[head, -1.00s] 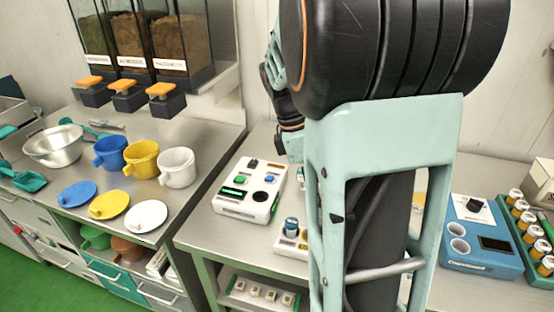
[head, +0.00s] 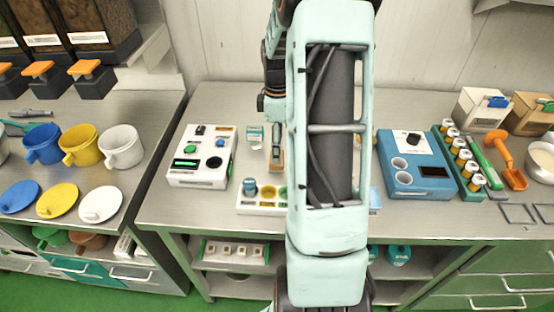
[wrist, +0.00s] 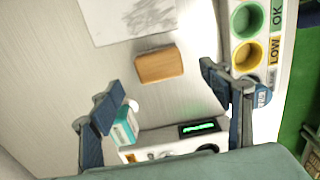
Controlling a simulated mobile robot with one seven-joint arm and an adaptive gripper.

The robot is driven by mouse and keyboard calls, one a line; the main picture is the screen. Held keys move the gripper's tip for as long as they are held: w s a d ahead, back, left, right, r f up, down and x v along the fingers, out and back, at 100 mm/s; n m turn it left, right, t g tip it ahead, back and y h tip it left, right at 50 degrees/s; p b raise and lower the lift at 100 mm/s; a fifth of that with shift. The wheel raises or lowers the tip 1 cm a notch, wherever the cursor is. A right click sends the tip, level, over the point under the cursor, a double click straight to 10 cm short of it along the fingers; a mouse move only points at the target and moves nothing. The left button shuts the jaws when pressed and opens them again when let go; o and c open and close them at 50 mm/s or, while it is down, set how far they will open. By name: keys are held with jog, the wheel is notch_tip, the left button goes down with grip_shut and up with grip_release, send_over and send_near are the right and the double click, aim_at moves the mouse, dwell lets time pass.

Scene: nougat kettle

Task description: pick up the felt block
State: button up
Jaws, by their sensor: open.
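The tan-orange block, which I take as the felt block (wrist: 159,65), lies on the metal bench in the wrist view. In the head view a tan piece (head: 277,160), apparently the same block, shows just left of my arm. My gripper (wrist: 161,80) is open and empty in the wrist view, one finger to each side of the block's line. The block lies slightly beyond the fingertips and apart from them. In the head view my gripper is mostly hidden by my arm.
A white device with a green display (head: 202,156) stands left of the block. A small teal-white pack (wrist: 124,126) is beside the left finger. A white tray with coloured wells (wrist: 247,40) lies right, and a scribbled sheet (wrist: 130,15) beyond. A blue device (head: 416,165) stands further right.

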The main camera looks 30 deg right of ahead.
jog(key=shift+w+f+p, duration=0.1)
jog(key=shift+f+p, duration=0.5)
jog(key=shift+f, duration=2.45)
jog(key=c, duration=1.2)
jog(key=shift+c, duration=0.4)
jog(key=shift+r, duration=0.1)
